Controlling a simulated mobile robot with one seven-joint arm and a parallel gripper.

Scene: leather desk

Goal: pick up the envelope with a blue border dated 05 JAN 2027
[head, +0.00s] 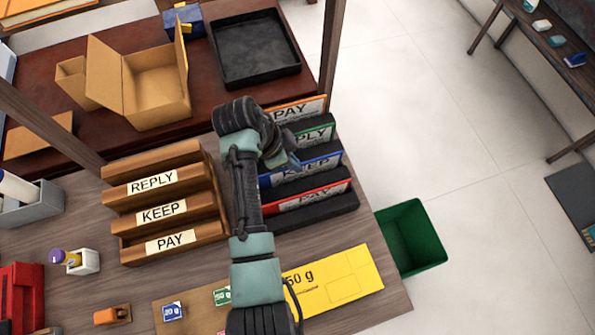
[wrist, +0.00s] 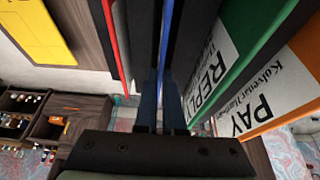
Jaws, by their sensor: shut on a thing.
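The blue-bordered envelope (head: 318,166), marked KEEP, stands in a slot of the dark rack (head: 338,203). Its date is too small to read. My gripper (head: 291,160) is at its left end, and its tips are partly hidden by the wrist in the head view. In the wrist view my gripper (wrist: 161,85) is shut on the thin blue-edged envelope (wrist: 166,38), seen edge-on between the two fingers. The red-bordered envelope (head: 315,195) stands in front of it. The green-bordered (head: 319,132) and orange-bordered (head: 304,107) ones stand behind.
A wooden rack (head: 205,160) labelled REPLY, KEEP and PAY stands left of my arm. A yellow envelope (head: 355,275) lies at the desk's front right. A green bin (head: 412,238) stands off the right edge. A black tray (head: 255,50) and open cardboard box (head: 150,85) are behind.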

